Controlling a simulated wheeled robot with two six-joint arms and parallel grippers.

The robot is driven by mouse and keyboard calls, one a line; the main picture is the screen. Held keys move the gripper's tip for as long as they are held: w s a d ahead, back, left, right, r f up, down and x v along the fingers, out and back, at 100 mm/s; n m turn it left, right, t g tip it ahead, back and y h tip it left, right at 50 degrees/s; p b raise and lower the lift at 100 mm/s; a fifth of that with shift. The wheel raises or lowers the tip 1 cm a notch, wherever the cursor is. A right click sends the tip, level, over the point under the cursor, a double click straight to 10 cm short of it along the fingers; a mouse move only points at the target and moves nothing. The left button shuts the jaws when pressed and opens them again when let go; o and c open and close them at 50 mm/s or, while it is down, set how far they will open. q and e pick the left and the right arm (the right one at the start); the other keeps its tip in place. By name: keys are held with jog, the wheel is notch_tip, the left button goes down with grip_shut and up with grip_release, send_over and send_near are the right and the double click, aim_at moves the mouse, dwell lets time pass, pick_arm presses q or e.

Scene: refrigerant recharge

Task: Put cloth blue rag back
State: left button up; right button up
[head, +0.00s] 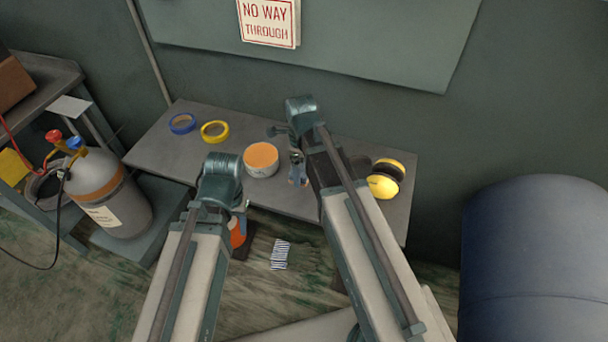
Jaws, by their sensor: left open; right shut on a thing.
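My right gripper (297,160) hangs over the grey table, just right of the orange-topped tin. It is shut on a small blue-grey piece that looks like the blue rag (298,178); the piece is small and partly hidden by the gripper and arm. I cannot tell whether it touches the table. My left gripper (241,207) is open near the table's front edge, mostly hidden behind its own wrist. A blue-and-white striped cloth (281,254) lies low in front of the table, apart from both grippers.
The table (160,145) holds a blue tape roll (181,123), a yellow tape roll (215,131), the orange-topped tin (261,160) and yellow-black ear defenders (384,184). An orange object (237,233) is below the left gripper. A gas cylinder (105,195) stands left, a blue drum (535,260) right.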

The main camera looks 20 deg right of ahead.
aim_at(304, 175)
jog(key=shift+w+d, duration=0.2)
jog(key=shift+d, duration=0.05)
jog(key=f+b, duration=0.3)
jog(key=shift+w+d+f+b, duration=0.15)
jog(key=shift+d+f+b, duration=0.1)
jog(key=shift+f+b, duration=0.05)
jog(key=shift+f, duration=0.2)
jog(key=o, duration=0.9)
jog(key=shift+r, duration=0.15)
notch_tip(304, 175, up, 12)
jog(key=p, duration=1.2)
jog(key=shift+r, duration=0.1)
